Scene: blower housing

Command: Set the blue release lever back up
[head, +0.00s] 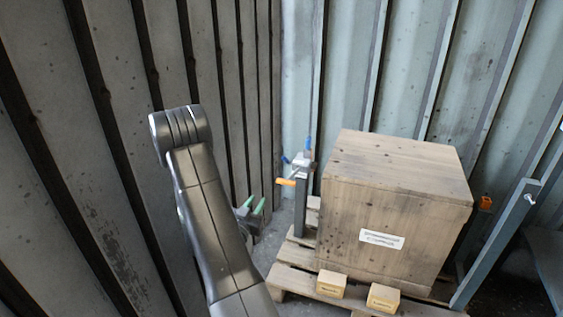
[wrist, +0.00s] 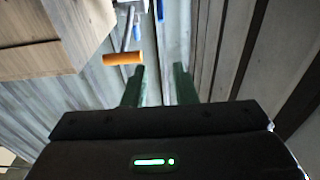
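A grey post (head: 300,205) stands beside the wooden crate, with a metal fitting (head: 302,160) on top. One blue piece (head: 308,143) points up from the fitting and a smaller blue piece (head: 286,160) sticks out to its left. I cannot tell for sure which is the release lever. An orange handle (head: 286,182) juts left from the post; it also shows in the wrist view (wrist: 123,58). Blue parts (wrist: 137,26) show at the top of the wrist view, beyond the fingertips. My gripper (head: 256,203) is open and empty, left of the post, its green fingers apart (wrist: 159,76).
A ribbed wall (head: 110,170) runs close along my arm's left. A blue-grey frame (head: 495,245) stands to the right.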

